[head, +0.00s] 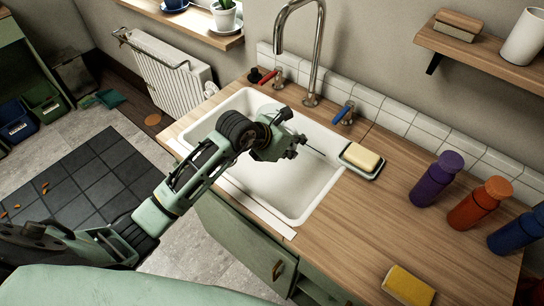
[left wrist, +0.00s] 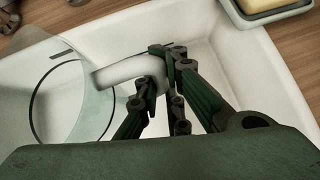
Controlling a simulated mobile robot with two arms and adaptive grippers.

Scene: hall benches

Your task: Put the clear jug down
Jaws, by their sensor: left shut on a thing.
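The clear jug (left wrist: 72,100) shows at the left of the left wrist view as a see-through round body with a dark ring and a pale handle (left wrist: 122,72). My left gripper (left wrist: 163,72) is shut on that handle, at the jug's side. In the head view my left gripper (head: 297,144) is over the white sink (head: 286,200). The jug is mostly hidden behind the gripper there. I cannot tell whether its base touches the sink floor. My right gripper is not in view.
A tall tap (head: 313,75) with red and blue handles stands behind the sink. A soap dish (head: 352,166) with yellow soap is at its right rim. Purple (head: 436,180), orange (head: 480,204) and blue (head: 520,232) bottles and a yellow sponge (head: 408,286) stand farther right. Wooden counter (head: 370,225) between them is clear.

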